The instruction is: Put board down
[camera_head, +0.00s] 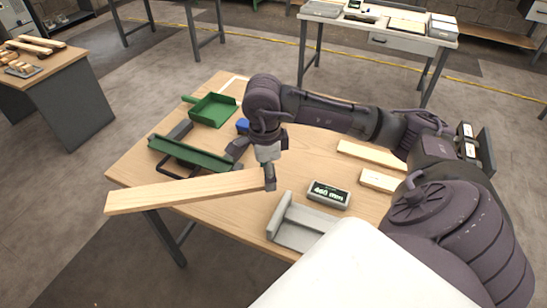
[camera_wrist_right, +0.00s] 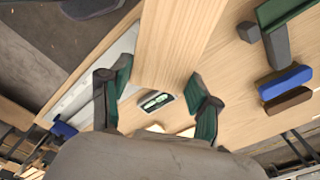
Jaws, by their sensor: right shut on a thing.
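A long light wooden board (camera_head: 185,192) is held near one end by my right gripper (camera_head: 268,178), above the near left part of the wooden table (camera_head: 313,160). The board points left and its far end sticks out past the table's edge. I cannot tell whether it touches the table. In the right wrist view the board (camera_wrist_right: 178,45) runs up between the two green-padded fingers of my right gripper (camera_wrist_right: 160,102). My left gripper is not in view.
Behind the board are a green-topped tool (camera_head: 190,154) and a green dustpan (camera_head: 213,109). A display reading 460 mm (camera_head: 328,194) and a grey L-shaped fixture (camera_head: 298,232) stand right of my gripper. Shorter boards (camera_head: 372,154) lie at the table's right.

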